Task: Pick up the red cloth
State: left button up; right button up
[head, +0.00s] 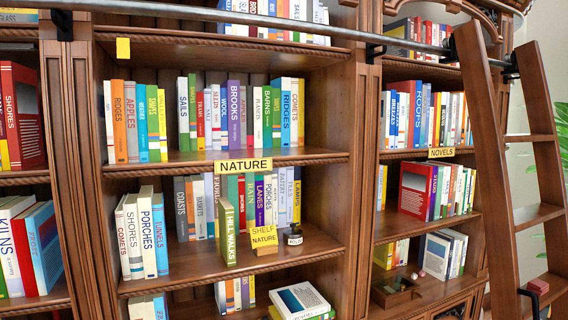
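A small dark red item, which looks like a folded cloth (537,286), lies on a low step of the wooden ladder (484,150) at the lower right. It is small in the picture, so its folds cannot be made out. Neither of my grippers shows in the head view.
A tall wooden bookcase (362,170) full of books fills most of the view. A metal rail (250,20) runs across its top. A wooden tray (396,291) sits on a low right shelf. A black curved piece (533,300) stands by the ladder's low step.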

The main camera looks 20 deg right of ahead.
aim_at(538, 286)
jog(key=z, duration=2.15)
